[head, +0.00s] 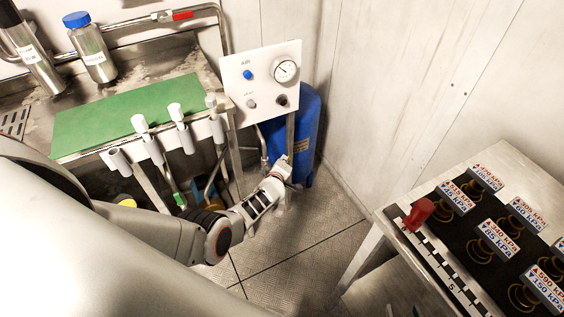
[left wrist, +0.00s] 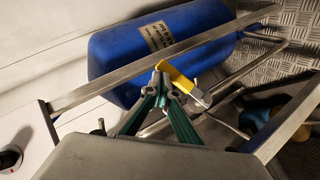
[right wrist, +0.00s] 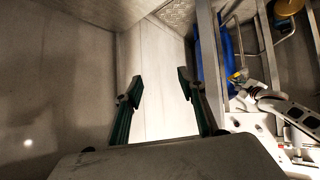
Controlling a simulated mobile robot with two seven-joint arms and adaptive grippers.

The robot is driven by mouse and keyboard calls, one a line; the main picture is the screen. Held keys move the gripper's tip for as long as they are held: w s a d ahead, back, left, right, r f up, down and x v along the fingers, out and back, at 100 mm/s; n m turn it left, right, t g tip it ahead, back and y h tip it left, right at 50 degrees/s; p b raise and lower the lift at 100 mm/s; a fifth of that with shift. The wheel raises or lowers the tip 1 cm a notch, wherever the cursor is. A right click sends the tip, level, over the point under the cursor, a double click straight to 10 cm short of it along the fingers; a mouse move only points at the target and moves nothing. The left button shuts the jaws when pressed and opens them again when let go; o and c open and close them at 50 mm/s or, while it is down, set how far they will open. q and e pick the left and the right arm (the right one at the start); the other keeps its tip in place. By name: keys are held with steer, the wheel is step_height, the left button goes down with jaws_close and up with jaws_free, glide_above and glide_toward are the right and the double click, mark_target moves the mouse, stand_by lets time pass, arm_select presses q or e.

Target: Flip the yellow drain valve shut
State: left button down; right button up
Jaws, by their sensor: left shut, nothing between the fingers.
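The yellow drain valve lever (left wrist: 176,76) shows in the left wrist view, in front of the blue tank, slanting down right to a grey metal valve body (left wrist: 200,97). My left gripper (left wrist: 160,77) is shut and empty, its green fingertips right at the lever's upper left end; whether they touch it I cannot tell. In the head view my left arm's end (head: 283,168) is low beside the blue tank and hides the valve. A small yellow spot by my left gripper also shows in the right wrist view (right wrist: 238,76). My right gripper (right wrist: 160,84) is open and empty, away from the valve.
The blue tank (head: 303,128) stands behind metal frame bars (left wrist: 165,62). A white gauge panel (head: 262,82) is above. Floor between is clear.

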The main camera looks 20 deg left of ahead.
arm_select(q)
steer(key=shift+w+d+f+b, duration=0.3)
steer(key=shift+w+f+b, duration=0.05)
steer(key=shift+f+b, duration=0.2)
steer(key=shift+w+d+f+b, duration=0.25)
steer(key=shift+w+f+b, duration=0.05)
steer(key=shift+f+b, duration=0.2)
arm_select(e)
steer(key=shift+w+d+f, duration=0.35)
steer(key=shift+w+f, duration=0.15)
steer(key=shift+s+a+f, duration=0.15)
steer(key=shift+s+f, duration=0.05)
steer(key=shift+s, duration=0.05)
